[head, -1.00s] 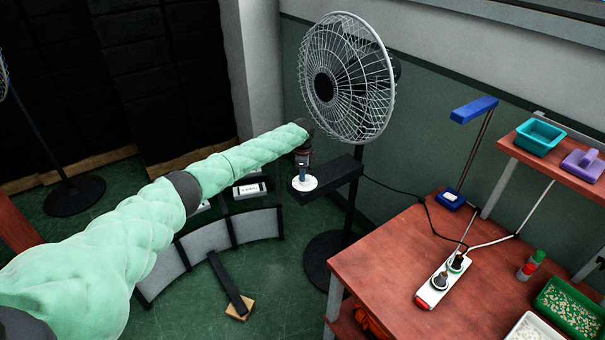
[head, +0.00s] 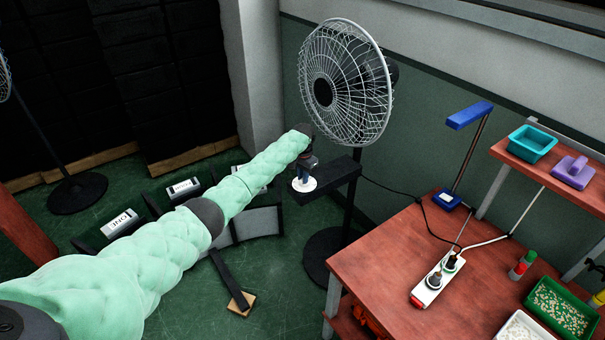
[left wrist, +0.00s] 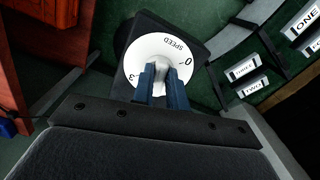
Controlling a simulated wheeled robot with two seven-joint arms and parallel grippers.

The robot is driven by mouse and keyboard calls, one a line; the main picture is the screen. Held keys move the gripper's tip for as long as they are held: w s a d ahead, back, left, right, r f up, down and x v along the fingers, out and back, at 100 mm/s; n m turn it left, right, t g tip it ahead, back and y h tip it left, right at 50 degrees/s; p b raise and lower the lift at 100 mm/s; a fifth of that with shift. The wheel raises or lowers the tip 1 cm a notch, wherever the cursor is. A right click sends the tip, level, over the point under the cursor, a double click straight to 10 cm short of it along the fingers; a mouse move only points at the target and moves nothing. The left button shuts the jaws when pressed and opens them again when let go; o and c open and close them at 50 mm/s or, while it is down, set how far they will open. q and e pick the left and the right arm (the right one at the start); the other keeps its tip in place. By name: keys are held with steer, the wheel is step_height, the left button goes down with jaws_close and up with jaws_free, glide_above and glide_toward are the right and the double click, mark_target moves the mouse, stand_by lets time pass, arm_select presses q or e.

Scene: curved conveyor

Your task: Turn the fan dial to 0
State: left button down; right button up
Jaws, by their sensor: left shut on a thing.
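The white fan dial (head: 303,185) sits on the dark control box (head: 338,180) on the stand of the grey wire fan (head: 345,82). In the left wrist view the dial (left wrist: 139,58) carries the word SPEED, a 0 on the right and a 3 on the left; other marks are hidden. My left gripper (head: 304,173) is over the dial. In the left wrist view its two blue fingers (left wrist: 161,88) are shut on the pale grey knob (left wrist: 160,66), one on each side. Exactly which number the knob points to I cannot tell. My right gripper is not in view.
A red-brown table (head: 400,265) with a power strip (head: 437,280), a blue lamp (head: 470,114) and a green tray (head: 562,308) stands at the right. A cable runs from the fan to the table.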

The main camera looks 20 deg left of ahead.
arm_select(q)
steer(key=n, duration=0.1)
steer(key=n+p, duration=0.1)
steer(key=shift+d+r+n, duration=0.2)
steer(key=shift+r+n, duration=0.05)
steer(key=shift+n, duration=0.15)
steer(key=shift+w+n+p, duration=0.15)
steer(key=shift+n+p, duration=0.7)
steer(key=shift+n, duration=0.95)
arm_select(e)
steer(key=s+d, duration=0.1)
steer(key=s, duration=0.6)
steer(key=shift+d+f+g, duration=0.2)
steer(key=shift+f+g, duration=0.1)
arm_select(q)
steer(key=c, duration=1.7)
jaws_free()
steer(key=o, duration=0.3)
steer(key=shift+f, duration=0.2)
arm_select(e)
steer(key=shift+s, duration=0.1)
arm_select(q)
steer(key=shift+r, duration=0.15)
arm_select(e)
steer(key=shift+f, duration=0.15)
